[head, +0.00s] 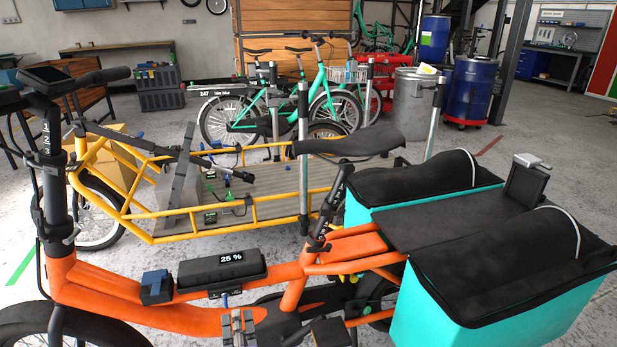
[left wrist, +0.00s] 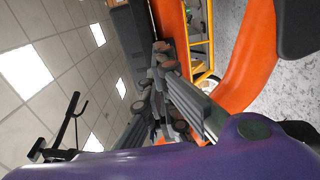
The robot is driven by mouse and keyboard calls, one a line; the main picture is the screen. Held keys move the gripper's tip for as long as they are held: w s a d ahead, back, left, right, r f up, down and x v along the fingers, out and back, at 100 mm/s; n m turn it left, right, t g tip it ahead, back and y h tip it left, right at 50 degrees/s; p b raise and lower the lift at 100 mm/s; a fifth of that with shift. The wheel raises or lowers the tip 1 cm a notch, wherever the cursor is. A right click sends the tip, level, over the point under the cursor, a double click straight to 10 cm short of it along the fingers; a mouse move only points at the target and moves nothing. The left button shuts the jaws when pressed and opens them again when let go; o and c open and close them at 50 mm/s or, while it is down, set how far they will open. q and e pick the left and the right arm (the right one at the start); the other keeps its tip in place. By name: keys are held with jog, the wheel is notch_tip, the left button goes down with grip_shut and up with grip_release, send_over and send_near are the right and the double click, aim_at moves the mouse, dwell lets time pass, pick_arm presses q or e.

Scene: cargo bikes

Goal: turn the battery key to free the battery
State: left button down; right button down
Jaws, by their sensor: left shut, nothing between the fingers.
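The black battery (head: 222,268), marked 25 %, sits on the orange frame tube (head: 100,284) of the nearest bike. A small blue piece (head: 225,301), which looks like the key, shows below the battery's near side. My left gripper (head: 237,316) is at the bottom of the head view, just right of and below that piece. Its fingers are together with nothing seen between them. In the left wrist view the gripper (left wrist: 163,58) points at the orange tube (left wrist: 172,35) and a dark body, probably the battery (left wrist: 128,38). The key cannot be made out there. My right gripper does not show.
A blue-and-black block (head: 157,287) sits left of the battery on the tube. The seat post (head: 329,210) rises to the right, with teal panniers (head: 455,290) behind it. A yellow cargo bike (head: 150,240) stands just behind. Space above the battery is open.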

aim_at(226, 299)
pick_arm(q)
jog(key=x, duration=0.3)
jog(key=shift+w+a+r, duration=0.1)
jog(key=shift+w+r, duration=0.2)
jog(key=shift+w, duration=0.05)
jog(key=shift+a+r, duration=0.1)
jog(key=shift+r, duration=0.05)
jog(key=shift+a, duration=0.5)
dwell(0.5)
jog(key=shift+f+b, duration=0.45)
jog(key=shift+f, duration=0.3)
jog(key=shift+f+b, duration=0.35)
jog(key=shift+f, duration=0.3)
jog(key=shift+s+f, duration=0.1)
jog(key=shift+d+f, duration=0.1)
jog(key=shift+d, duration=0.05)
